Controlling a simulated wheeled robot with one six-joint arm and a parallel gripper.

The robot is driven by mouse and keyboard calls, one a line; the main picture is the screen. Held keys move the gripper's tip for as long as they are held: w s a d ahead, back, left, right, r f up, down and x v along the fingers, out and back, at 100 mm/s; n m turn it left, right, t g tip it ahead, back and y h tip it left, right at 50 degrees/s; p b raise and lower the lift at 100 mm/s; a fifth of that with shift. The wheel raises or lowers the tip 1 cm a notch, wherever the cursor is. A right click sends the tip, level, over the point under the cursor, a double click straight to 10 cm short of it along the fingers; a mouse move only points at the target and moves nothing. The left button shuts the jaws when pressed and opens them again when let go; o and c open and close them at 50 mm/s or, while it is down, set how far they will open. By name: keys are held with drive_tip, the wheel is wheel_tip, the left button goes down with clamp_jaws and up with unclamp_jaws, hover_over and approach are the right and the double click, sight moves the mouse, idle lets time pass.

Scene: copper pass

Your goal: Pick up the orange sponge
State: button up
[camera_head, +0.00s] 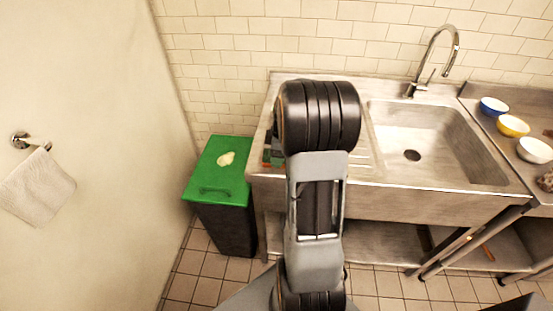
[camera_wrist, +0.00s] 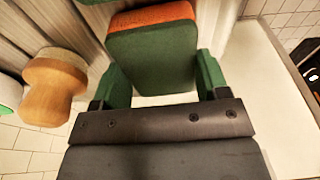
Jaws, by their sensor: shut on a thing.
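The sponge (camera_wrist: 153,48) shows a broad green face and an orange layer along its far edge in the wrist view. My gripper (camera_wrist: 160,82) is shut on it, with one green finger on each side of it. In the head view my own arm covers most of the gripper. Small green and orange patches show just left of the arm at the drainboard, but I cannot tell which thing they belong to.
A metal sink (camera_head: 415,140) with a curved faucet (camera_head: 440,55) lies right of my arm. A green-lidded bin (camera_head: 218,178) stands left. Bowls (camera_head: 512,126) sit far right. In the wrist view, a wooden knob-shaped thing (camera_wrist: 52,88) is close on the left.

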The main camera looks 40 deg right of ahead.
drive_tip(key=shift+c, duration=0.7)
drive_tip(key=shift+r, duration=0.45)
wheel_tip(320, 180, up, 2)
drive_tip(key=shift+r+b, duration=0.1)
drive_tip(key=shift+b, duration=0.2)
drive_tip(key=s+d+r+b, duration=0.1)
drive_tip(key=s+d+r, duration=0.5)
drive_tip(key=s+r, duration=0.4)
drive_tip(key=shift+s+d, duration=0.25)
drive_tip(key=shift+s, duration=0.95)
